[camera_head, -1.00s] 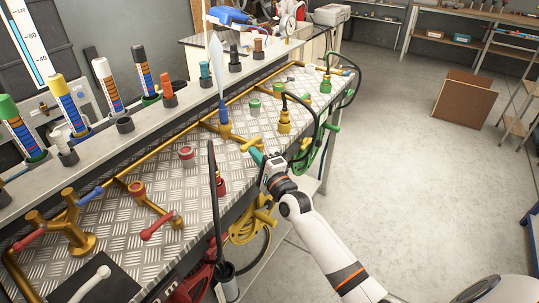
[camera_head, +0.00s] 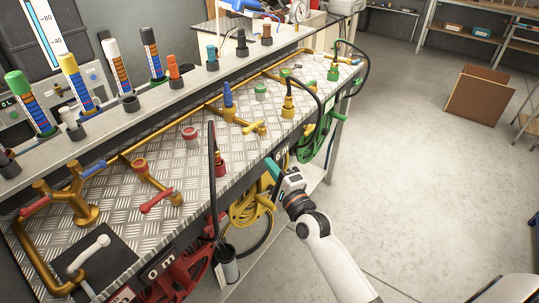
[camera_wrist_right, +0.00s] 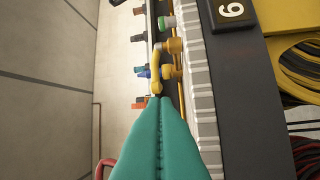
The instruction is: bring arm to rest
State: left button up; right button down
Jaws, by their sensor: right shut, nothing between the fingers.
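My right gripper (camera_head: 272,168) has teal fingers and hangs just off the front edge of the diamond-plate workbench (camera_head: 120,235), near the yellow hose reel (camera_head: 243,207). Its fingers (camera_wrist_right: 160,140) are closed against each other with nothing between them in the right wrist view. My right arm comes in from the lower right in the head view. The yellow valve handle (camera_head: 254,127) on the bench lies behind the gripper, apart from it. My left gripper is not in view.
A green hose reel (camera_head: 318,135) and a red hose reel (camera_head: 180,280) hang along the bench front. Black hoses rise to the yellow connector (camera_head: 288,105) and the red connector (camera_head: 220,165). A brown board box (camera_head: 480,95) stands on the floor.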

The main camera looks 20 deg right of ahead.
jog(key=s+a+f+n+g, duration=0.1)
jog(key=s+f+n+g, duration=0.3)
jog(key=f, duration=0.8)
jog(key=s+f+n+g, duration=0.25)
jog(key=s+f, duration=0.45)
jog(key=f, duration=0.6)
jog(key=s+a+f+n+g, duration=0.1)
jog(key=s+f+n+g, duration=0.3)
jog(key=f, duration=0.8)
jog(key=s+f+n+g, duration=0.2)
jog(key=s+f, duration=0.4)
jog(key=s, duration=0.5)
jog(key=s+d+f+n+g+h, duration=0.1)
jog(key=s+f+n+g, duration=0.2)
jog(key=s, duration=0.9)
jog(key=s+f+n+g, duration=0.3)
jog(key=s+f+n, duration=0.2)
jog(key=s+f, duration=0.4)
jog(key=shift+s+d+n+h, duration=0.25)
jog(key=shift+s+n+h, duration=0.15)
jog(key=shift+s, duration=0.8)
